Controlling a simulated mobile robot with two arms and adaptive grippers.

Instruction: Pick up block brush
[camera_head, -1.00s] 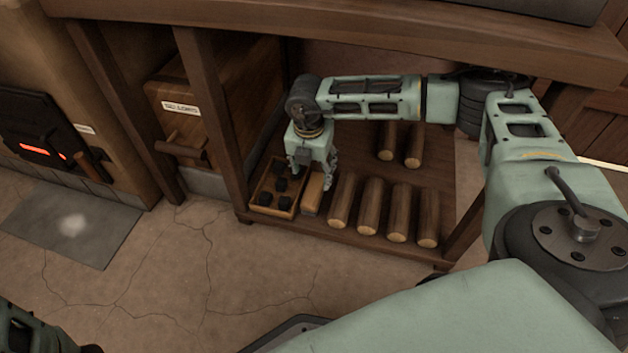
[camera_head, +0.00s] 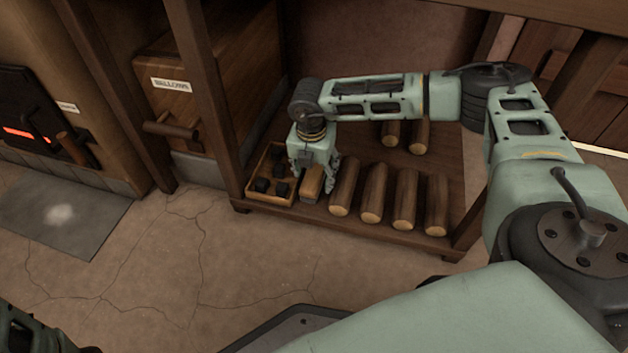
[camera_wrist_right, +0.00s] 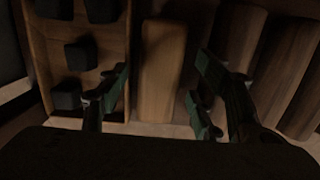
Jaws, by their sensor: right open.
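The block brush (camera_head: 310,194) is a light-brown wooden block lying on the low shelf, between a small crate and a row of logs. In the right wrist view it is the pale upright block (camera_wrist_right: 162,70) in the middle. My right gripper (camera_head: 315,180) is open and low over the block, pointing down. In the wrist view its fingers (camera_wrist_right: 160,95) stand on either side of the block, with a gap visible on the right. The block's bristles, if any, are hidden. My left gripper is out of view; part of my left arm shows at the lower left corner.
A wooden crate (camera_head: 270,201) with several black lumps stands close on the left. Several logs (camera_head: 373,193) lie close on the right, with more behind. A shelf post (camera_head: 208,105) rises at the left.

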